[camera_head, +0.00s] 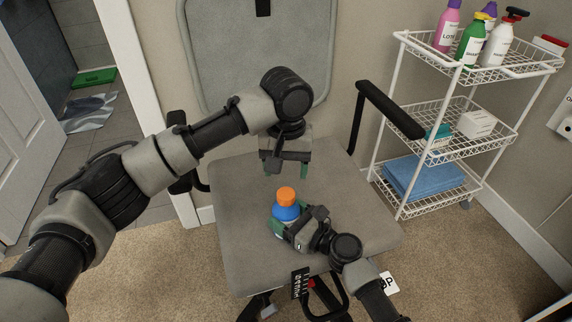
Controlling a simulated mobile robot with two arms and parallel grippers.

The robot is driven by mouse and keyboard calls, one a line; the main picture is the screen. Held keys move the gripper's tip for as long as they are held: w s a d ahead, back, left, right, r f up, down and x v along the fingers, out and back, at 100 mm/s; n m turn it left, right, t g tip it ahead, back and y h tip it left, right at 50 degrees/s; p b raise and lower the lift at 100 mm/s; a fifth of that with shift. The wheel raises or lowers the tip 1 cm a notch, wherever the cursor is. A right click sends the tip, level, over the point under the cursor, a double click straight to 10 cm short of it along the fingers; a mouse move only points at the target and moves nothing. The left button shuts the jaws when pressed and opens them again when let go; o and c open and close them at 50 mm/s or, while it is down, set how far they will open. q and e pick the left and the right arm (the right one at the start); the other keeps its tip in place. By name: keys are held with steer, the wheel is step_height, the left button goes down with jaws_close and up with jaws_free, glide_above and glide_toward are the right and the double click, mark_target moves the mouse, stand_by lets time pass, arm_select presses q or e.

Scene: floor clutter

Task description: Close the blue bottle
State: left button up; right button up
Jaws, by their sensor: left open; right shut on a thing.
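The blue bottle (286,212) stands over the grey chair seat, with an orange cap (286,196) on its top. Whether the cap is fully tightened cannot be told. My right gripper (281,228) is shut on the bottle's body from the lower right and hides part of it. My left gripper (287,168) is above and behind the bottle, pointing down. It is open and empty, with its green-tipped fingers apart from the cap.
The grey chair seat (240,190) lies under both grippers, with a black armrest (390,108) to the right. A white wire rack (400,120) with several bottles and a blue towel (424,178) stands at the right. An open doorway is at the left.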

mark_target(286, 193)
arm_select(q)
steer(key=shift+f, duration=0.1)
stand_by(0.3)
steer(key=shift+f, duration=3.95)
steer(key=shift+c, duration=0.4)
steer(key=c, duration=0.9)
steer(key=shift+o, duration=0.2)
steer(key=m, duration=0.3)
steer(key=shift+m, duration=0.4)
steer(key=m, duration=1)
steer(key=shift+m, duration=0.3)
steer(key=o, duration=1.1)
